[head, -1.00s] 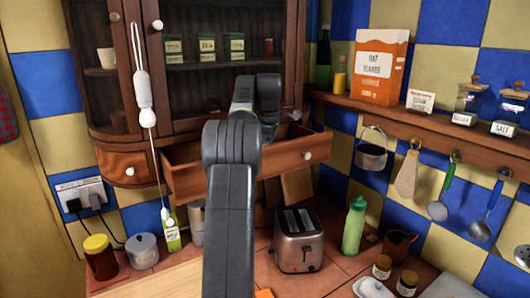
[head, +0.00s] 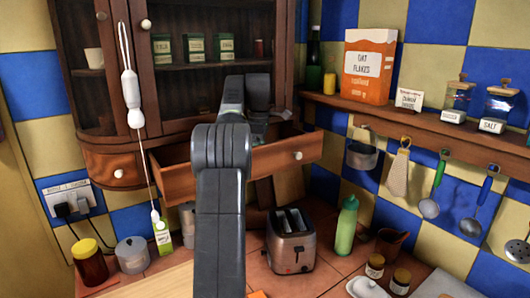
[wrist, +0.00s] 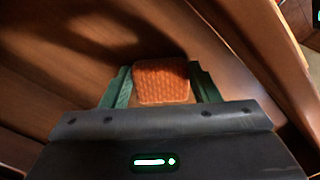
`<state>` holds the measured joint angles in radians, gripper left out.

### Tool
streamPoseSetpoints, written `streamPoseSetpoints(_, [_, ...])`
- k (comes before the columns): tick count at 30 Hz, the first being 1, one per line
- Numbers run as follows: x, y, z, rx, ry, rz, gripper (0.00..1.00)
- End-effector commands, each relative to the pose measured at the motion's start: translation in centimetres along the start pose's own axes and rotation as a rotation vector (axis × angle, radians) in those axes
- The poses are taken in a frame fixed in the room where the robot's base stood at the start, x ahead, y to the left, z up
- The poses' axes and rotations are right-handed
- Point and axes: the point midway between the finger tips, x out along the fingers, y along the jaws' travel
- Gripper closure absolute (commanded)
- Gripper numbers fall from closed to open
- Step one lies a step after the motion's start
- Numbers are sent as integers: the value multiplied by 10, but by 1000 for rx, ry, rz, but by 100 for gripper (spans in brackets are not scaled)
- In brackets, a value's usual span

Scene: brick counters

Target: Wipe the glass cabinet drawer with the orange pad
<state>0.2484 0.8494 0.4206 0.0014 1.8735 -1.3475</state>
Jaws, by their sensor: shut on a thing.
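The glass cabinet (head: 187,117) is dark wood with glass doors, on the tiled wall in the head view. Its wooden drawer (head: 270,158) is pulled out below, with a white knob on its front. My arm reaches over the drawer front and hides part of the drawer; the gripper end is hidden there. In the wrist view, my gripper (wrist: 162,80) has green fingers shut on the orange pad (wrist: 162,86). The pad is between wooden surfaces that look like the drawer's inside (wrist: 65,60). I cannot tell whether the pad touches the wood.
A white pull cord with a handle (head: 132,98) hangs left of the drawer. Below stand a toaster (head: 290,243), a green bottle (head: 346,225) and jars. A shelf (head: 425,126) with hanging utensils is at the right.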

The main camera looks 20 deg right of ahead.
Motion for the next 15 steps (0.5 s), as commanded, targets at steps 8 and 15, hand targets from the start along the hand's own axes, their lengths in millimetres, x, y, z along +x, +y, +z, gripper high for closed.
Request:
streamPoseSetpoints(8, [0, -8, -8, -2, 0, 1, 63])
streamPoseSetpoints(15, [2, -23, -23, -2, 0, 1, 63])
